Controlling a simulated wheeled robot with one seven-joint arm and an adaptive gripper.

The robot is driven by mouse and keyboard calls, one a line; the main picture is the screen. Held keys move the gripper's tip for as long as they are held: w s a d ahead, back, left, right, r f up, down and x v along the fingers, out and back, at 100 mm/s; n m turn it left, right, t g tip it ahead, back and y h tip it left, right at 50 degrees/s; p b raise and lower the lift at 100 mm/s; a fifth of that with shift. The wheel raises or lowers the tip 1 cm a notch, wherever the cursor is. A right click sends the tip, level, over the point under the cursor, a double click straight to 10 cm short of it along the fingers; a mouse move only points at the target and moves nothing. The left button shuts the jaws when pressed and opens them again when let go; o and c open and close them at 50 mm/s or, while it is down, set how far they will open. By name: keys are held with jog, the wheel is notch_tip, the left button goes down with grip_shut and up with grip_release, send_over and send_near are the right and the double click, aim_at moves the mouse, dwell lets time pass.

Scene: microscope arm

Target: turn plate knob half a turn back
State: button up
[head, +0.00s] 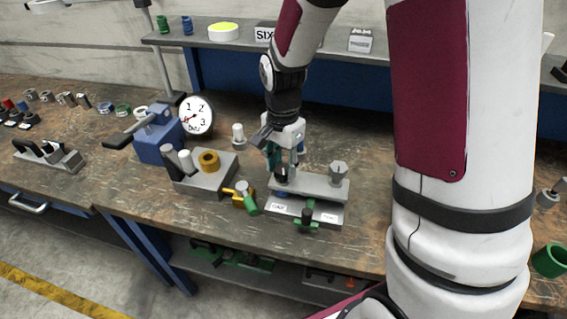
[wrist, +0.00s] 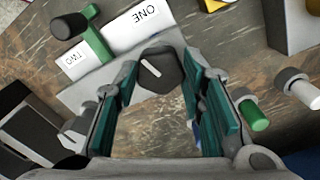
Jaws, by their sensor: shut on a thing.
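The plate knob is black with a pale pointer line. It shows in the wrist view (wrist: 160,72) between my fingertips, and in the head view (head: 281,174) it is mostly hidden by the fingers. The line runs slantwise across its top. My gripper (head: 279,168) points down from above and is shut on the knob, with a teal finger pad on each side of it in the wrist view. The grey plate (head: 315,187) lies under the knob, on a block with two white labels, read ONE (wrist: 140,25) and TWO (wrist: 76,60) in the wrist view.
A grey hexagonal knob (head: 338,172) stands at the plate's right end. A green lever (head: 307,214) stands in front. A yellow fitting with a green-ended handle (head: 245,200) and a grey block with a brass ring (head: 207,178) lie left. A dial gauge (head: 196,117) stands behind.

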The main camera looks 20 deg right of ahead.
jog(key=n, duration=0.4)
jog(key=shift+n+p, duration=0.3)
jog(key=shift+p, duration=0.1)
jog(key=n, duration=0.3)
jog(key=shift+s+n+p, duration=0.1)
jog(key=shift+n+p, duration=0.2)
jog(key=shift+p, duration=0.05)
jog(key=n+p, duration=0.1)
jog(key=n, duration=0.3)
jog(key=shift+n, duration=0.3)
jog(key=n+p, duration=0.1)
jog(key=n, duration=0.3)
jog(key=shift+n, duration=0.3)
jog(key=n+p, duration=0.1)
jog(key=n, duration=0.2)
jog(key=shift+s+f+n, duration=0.1)
jog(key=shift+n, duration=0.2)
jog(key=n+p, duration=0.1)
jog(key=n, duration=0.2)
jog(key=shift+n, duration=0.3)
jog(key=n+p, duration=0.1)
jog(key=n, duration=0.2)
jog(key=shift+n, duration=0.3)
jog(key=shift+n+p, duration=0.4)
jog(key=shift+n, duration=1.6)
